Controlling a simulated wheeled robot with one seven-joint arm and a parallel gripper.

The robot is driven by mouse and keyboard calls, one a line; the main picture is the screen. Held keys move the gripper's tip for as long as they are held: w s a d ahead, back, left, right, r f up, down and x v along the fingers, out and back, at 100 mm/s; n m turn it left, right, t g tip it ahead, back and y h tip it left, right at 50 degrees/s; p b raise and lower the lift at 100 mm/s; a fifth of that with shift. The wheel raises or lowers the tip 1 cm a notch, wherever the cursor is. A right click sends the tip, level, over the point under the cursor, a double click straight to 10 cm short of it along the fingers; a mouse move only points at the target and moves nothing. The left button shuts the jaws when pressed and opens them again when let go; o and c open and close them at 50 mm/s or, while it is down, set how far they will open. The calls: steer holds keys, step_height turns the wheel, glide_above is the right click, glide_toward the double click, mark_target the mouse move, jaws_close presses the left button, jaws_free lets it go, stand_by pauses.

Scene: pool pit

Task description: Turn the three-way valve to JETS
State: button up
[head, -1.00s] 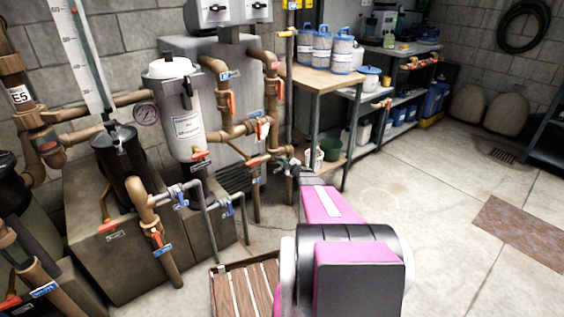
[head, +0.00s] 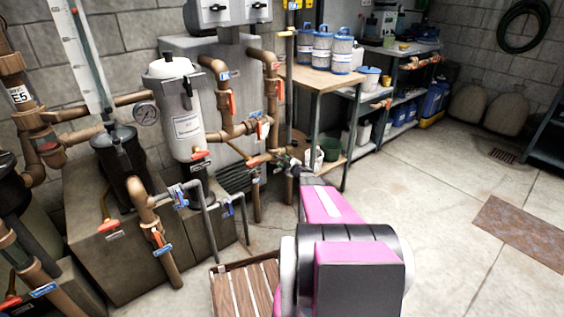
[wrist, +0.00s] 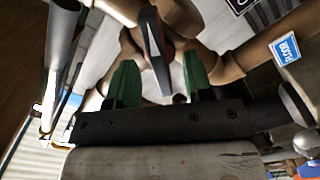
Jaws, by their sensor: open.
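My gripper (wrist: 156,82) shows in the wrist view with two green fingers standing apart and nothing gripped. A dark valve handle with an orange edge and a pale face (wrist: 155,50) lies beyond and between the fingertips; I cannot tell whether they touch it. The handle sits on a brown pipe junction (wrist: 185,22). In the head view, my gripper (head: 287,162) is small and partly hidden by my arm, close to brown pipework with an orange handle (head: 257,161). No JETS label is readable.
A blue-and-white label (wrist: 286,49) is on the pipe at right in the wrist view. In the head view, a white-topped filter (head: 187,122) and grey pipes (head: 206,205) stand left of my gripper. A workbench (head: 315,78) is behind. The floor at right is open.

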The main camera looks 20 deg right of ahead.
steer(key=v, duration=0.6)
steer(key=shift+s, duration=0.4)
steer(key=shift+d, duration=0.1)
steer(key=w+n, duration=0.1)
steer(key=n, duration=0.1)
steer(key=w+n, duration=0.1)
steer(key=n, duration=0.2)
steer(key=a+n, duration=0.1)
steer(key=n, duration=0.1)
steer(key=shift+w+n, duration=0.4)
steer(key=m, duration=0.7)
steer(key=shift+m, duration=0.3)
steer(key=shift+x, duration=2.05)
